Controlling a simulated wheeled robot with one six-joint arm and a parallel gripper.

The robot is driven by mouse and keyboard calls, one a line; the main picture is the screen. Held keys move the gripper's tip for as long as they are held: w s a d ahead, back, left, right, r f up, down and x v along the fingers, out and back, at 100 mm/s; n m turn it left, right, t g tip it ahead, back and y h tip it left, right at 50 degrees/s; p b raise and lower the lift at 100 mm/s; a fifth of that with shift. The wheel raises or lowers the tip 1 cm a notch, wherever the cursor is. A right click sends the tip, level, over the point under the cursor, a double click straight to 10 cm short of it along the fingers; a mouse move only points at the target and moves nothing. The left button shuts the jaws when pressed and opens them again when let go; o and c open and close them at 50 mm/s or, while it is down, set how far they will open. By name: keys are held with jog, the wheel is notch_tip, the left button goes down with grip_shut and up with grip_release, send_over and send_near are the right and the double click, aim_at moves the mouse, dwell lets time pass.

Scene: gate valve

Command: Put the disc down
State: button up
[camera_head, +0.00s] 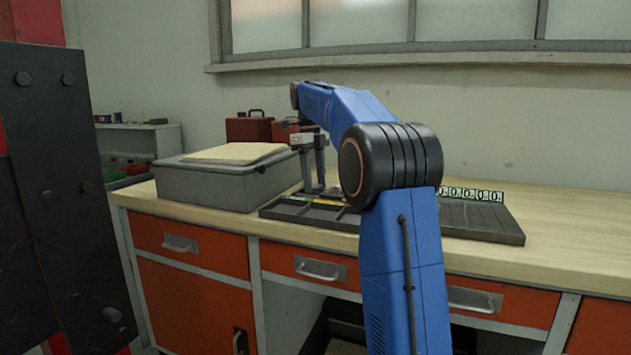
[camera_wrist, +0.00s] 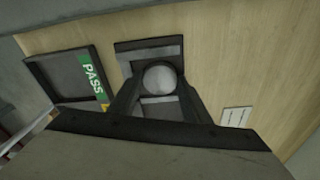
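A round grey disc (camera_wrist: 160,78) shows in the wrist view between the tips of my gripper's two dark fingers (camera_wrist: 160,90). The fingertips appear to meet its sides. Behind the disc is a dark block with pale grey faces (camera_wrist: 150,52). To its left is a dark open tray (camera_wrist: 52,72) with a green PASS label (camera_wrist: 92,77); its visible floor is bare. In the head view my gripper (camera_head: 313,188) points down over the dark trays (camera_head: 300,213) on the bench. The disc cannot be made out there.
A grey case (camera_head: 225,185) with a pale board on top stands left of my gripper on the wooden bench (camera_head: 570,240). A dark slatted rack (camera_head: 490,222) with number tags lies right of my arm. A white card (camera_wrist: 236,116) lies on the wood. The right bench is clear.

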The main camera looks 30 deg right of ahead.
jog(key=shift+w+a+r, duration=0.1)
jog(key=shift+w+r, duration=0.1)
jog(key=shift+r, duration=1.75)
jog(key=shift+w+a+r, duration=0.1)
jog(key=shift+w+r, duration=0.1)
jog(key=shift+r, duration=1.75)
jog(key=shift+s, duration=0.1)
